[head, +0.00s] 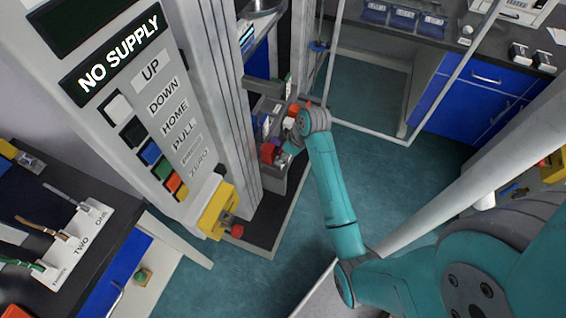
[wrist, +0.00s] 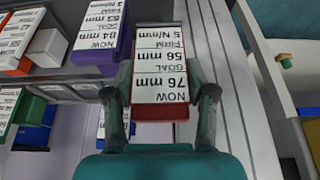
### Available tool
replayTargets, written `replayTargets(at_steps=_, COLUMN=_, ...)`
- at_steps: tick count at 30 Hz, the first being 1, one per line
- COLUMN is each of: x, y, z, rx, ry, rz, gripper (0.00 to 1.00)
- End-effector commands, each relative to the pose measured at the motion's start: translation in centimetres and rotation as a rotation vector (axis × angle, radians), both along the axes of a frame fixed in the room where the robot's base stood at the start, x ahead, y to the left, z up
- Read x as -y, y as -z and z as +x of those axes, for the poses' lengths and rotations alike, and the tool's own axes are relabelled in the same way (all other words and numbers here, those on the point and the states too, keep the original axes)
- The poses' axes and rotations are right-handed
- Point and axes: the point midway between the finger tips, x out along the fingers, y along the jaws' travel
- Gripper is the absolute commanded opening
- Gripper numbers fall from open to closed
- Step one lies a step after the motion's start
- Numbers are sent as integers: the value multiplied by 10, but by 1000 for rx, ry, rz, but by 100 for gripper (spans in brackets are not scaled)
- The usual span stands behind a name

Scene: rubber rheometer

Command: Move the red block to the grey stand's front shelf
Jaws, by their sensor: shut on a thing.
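The red block (wrist: 153,112) is between the two fingers of my gripper (wrist: 158,95) in the wrist view. Its white label reads NOW 76 mm, GOAL 56 mm, FIRM 5 N/mm. In the head view the red block (head: 268,153) shows at the end of my arm, beside the grey stand (head: 277,185). In the wrist view a grey shelf edge (wrist: 70,76) lies to the left of the block, with other labelled blocks on it. I cannot tell whether the red block touches a shelf.
A purple block (wrist: 122,52) stands close to the left of the held block. Green (wrist: 30,112) and blue (wrist: 36,136) blocks sit lower left. A tall grey column (head: 235,90) and a yellow box with a red knob (head: 237,231) are nearby. Open floor (head: 375,185) lies right.

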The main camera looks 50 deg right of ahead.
Motion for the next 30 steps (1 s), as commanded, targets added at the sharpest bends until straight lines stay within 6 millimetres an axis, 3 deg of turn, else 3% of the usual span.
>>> replayTargets(at_steps=3, x=-1, y=16, z=-3, rx=-5, ry=0, rz=3, gripper=0)
replayTargets(at_steps=10, x=-1, y=29, z=-3, rx=-4, ry=1, rz=4, gripper=0)
replayTargets(at_steps=18, x=0, y=61, z=0, rx=-4, ry=1, rz=2, gripper=0)
replayTargets(at_steps=29, x=0, y=65, z=1, rx=-3, ry=1, rz=3, gripper=0)
replayTargets(at_steps=30, x=0, y=65, z=1, rx=-3, ry=1, rz=3, gripper=60)
